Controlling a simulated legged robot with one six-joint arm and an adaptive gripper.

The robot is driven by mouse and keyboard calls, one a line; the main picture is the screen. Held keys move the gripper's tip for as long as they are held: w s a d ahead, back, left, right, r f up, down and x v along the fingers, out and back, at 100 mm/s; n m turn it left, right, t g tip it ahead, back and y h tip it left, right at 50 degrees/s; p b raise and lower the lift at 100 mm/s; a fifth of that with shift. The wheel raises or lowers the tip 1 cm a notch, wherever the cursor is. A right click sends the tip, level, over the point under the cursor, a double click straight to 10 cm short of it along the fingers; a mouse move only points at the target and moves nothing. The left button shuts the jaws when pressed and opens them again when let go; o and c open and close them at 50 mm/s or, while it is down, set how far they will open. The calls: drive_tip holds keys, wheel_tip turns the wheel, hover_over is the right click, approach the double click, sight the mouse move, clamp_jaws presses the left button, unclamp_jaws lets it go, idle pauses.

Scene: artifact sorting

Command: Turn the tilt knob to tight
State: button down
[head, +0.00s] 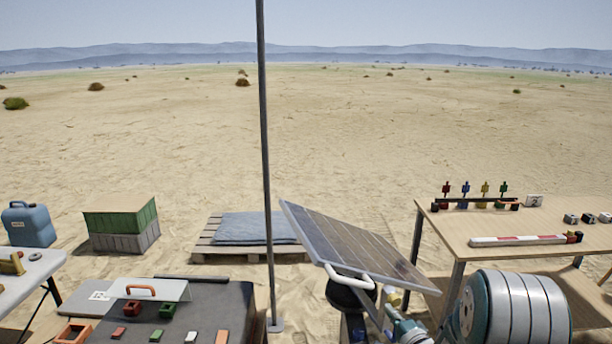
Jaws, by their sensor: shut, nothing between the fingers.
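A tilted solar panel (350,243) stands at the lower middle, its left end raised. A white bent handle (349,277) shows at its near edge, above a dark rounded part (347,297) of the stand. A small yellowish part (393,297) sits just under the panel's right half. I cannot tell which of these parts is the tilt knob, or read any mark on it. My teal and grey gripper (385,318) is at the bottom, close under the panel's near edge. It is shut and empty, with its fingertips small and partly hidden. I cannot tell whether it touches the stand.
A thin upright pole (265,150) stands left of the panel. A dark table (235,300) with small coloured blocks is at the lower left. A wooden table (480,228) with coloured figures and a striped bar (518,240) is on the right. A pallet (215,250) with a blue-grey pad lies behind.

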drive_tip(key=shift+d+r, duration=0.1)
drive_tip(key=shift+r, duration=1.05)
idle(0.3)
drive_tip(key=v, duration=0.6)
drive_tip(key=shift+a, duration=0.35)
drive_tip(key=shift+s+r, duration=0.1)
drive_tip(key=w+a+f+m, duration=0.1)
drive_tip(key=w+a+m, duration=0.1)
drive_tip(key=w+m, duration=0.3)
drive_tip(key=shift+w+m, duration=0.35)
drive_tip(key=shift+m, duration=0.15)
idle(0.7)
